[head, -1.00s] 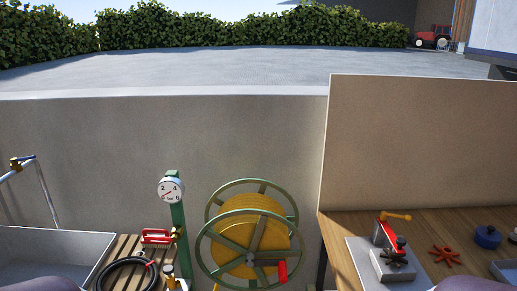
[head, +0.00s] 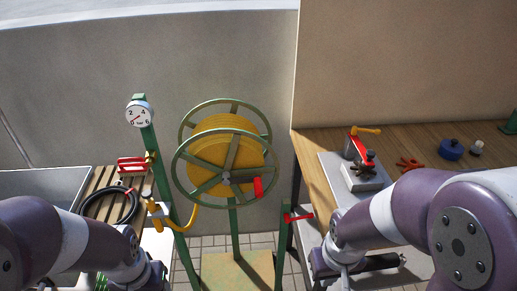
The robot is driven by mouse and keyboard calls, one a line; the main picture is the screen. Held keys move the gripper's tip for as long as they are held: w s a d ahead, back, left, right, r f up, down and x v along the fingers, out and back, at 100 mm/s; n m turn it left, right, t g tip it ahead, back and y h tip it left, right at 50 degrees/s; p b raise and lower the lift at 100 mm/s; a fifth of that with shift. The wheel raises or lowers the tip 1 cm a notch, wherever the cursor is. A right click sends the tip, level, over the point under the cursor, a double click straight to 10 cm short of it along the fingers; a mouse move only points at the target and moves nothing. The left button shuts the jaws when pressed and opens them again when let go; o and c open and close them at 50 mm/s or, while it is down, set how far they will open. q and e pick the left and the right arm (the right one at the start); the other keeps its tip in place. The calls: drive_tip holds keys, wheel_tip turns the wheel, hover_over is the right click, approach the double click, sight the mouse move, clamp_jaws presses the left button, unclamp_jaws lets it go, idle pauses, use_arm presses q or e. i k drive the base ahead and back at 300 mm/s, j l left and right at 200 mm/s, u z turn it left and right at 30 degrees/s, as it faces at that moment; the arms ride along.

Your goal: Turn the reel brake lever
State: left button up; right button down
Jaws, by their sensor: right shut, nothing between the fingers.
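The hose reel (head: 228,160) stands in the middle, with green spoked wheels and a yellow hose wound on it. A red grip (head: 258,187) sits on its front wheel. A separate small red lever (head: 298,217) is on a green post to the right of the reel; I cannot tell for sure which is the brake lever. My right gripper (head: 337,272) is shut and empty at the bottom, below and to the right of the small red lever, apart from it. My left gripper (head: 152,277) is at the bottom edge, left of the reel, mostly cut off; its fingers are hidden.
A gauge (head: 139,114) on a green post, a red valve handle (head: 133,164) and a black coiled hose (head: 108,204) are on the left. A wooden workbench (head: 322,150) with a grey clamp device (head: 362,176) is on the right. A wall stands behind.

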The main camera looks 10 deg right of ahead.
sight(287, 220)
drive_tip(key=l+u, duration=0.25)
drive_tip(key=l, duration=0.2)
drive_tip(key=k+l+u, duration=0.25)
drive_tip(key=l, duration=0.15)
drive_tip(key=l+u, duration=0.25)
drive_tip(key=l, duration=0.2)
drive_tip(key=k+l+u, duration=0.3)
drive_tip(key=i+l, duration=0.1)
drive_tip(key=l, duration=0.25)
drive_tip(key=i+l, duration=0.15)
drive_tip(key=l, duration=0.2)
drive_tip(key=u, duration=0.05)
